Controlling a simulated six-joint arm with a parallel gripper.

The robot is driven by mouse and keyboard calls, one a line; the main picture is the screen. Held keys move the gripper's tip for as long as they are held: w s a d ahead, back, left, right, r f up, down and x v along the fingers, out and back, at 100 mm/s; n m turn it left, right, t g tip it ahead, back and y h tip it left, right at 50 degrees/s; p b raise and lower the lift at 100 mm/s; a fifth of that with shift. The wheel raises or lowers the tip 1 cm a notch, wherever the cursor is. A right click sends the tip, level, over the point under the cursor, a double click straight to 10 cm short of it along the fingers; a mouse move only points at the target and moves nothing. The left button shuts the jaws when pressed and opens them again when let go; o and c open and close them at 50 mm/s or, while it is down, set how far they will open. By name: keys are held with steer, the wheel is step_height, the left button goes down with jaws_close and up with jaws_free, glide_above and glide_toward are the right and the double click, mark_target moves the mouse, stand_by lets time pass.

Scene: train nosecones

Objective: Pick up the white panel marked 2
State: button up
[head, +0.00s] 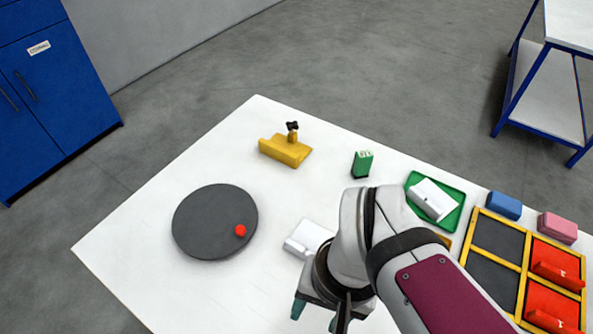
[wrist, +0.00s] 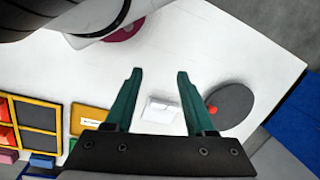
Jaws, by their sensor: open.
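A white panel (head: 308,238) lies on the white table, right of the grey disc and partly hidden by my arm. In the wrist view a white panel (wrist: 160,109) shows between my fingers, farther off and apart from them. A second white panel (head: 432,199) with small dark marks lies on a green tray (head: 412,182). I cannot read a 2 on either panel. My gripper (head: 316,315) is open and empty, nearer the camera than the first panel; its two teal fingers (wrist: 159,74) are spread apart in the wrist view.
The grey disc (head: 205,225) carries a red ball (head: 240,230). A yellow clamp-like fixture (head: 285,150) and a green block (head: 362,163) stand toward the back. A yellow-framed tray (head: 497,237) holds red pieces at right, with blue (head: 504,206) and pink (head: 557,227) blocks beside it.

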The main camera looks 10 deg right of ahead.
steer(key=w+d+m+h, duration=0.1)
steer(key=w+d+m, duration=0.1)
steer(key=w+m, duration=0.85)
steer(key=m, duration=1.1)
glide_above(305, 250)
step_height(305, 250, down, 4)
steer(key=shift+h, duration=0.4)
step_height(305, 250, down, 16)
steer(key=shift+r, duration=0.15)
jaws_close()
